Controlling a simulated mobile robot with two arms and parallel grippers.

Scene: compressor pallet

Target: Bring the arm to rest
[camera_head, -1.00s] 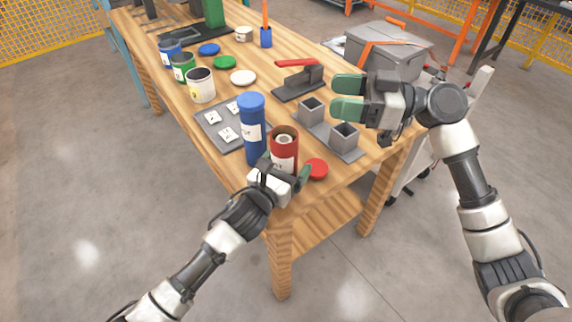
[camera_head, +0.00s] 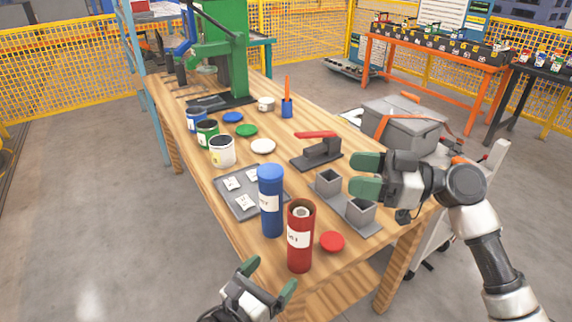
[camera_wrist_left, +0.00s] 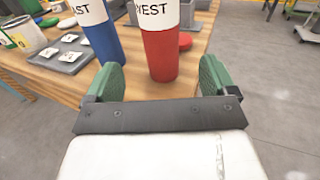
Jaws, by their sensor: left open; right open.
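My left gripper (camera_head: 266,281) is open and empty, low in front of the table's near edge in the head view. In the left wrist view its green fingertips (camera_wrist_left: 157,80) stand apart, with the red canister (camera_wrist_left: 160,42) upright beyond them. That red canister (camera_head: 300,236) stands on the table near the front corner, open at the top. A blue canister (camera_head: 270,202) with a blue cap stands upright just behind and left of it. My right gripper (camera_head: 368,176) is open and empty, at the table's right side, near the grey two-cup fixture (camera_head: 352,208).
A red lid (camera_head: 332,241) lies right of the red canister. A grey tray (camera_head: 240,208) with white packets, several paint cans (camera_head: 222,151), loose lids (camera_head: 262,146) and a red-handled tool (camera_head: 317,150) occupy the wooden table (camera_head: 335,268). A grey case (camera_head: 405,125) stands beyond the right edge.

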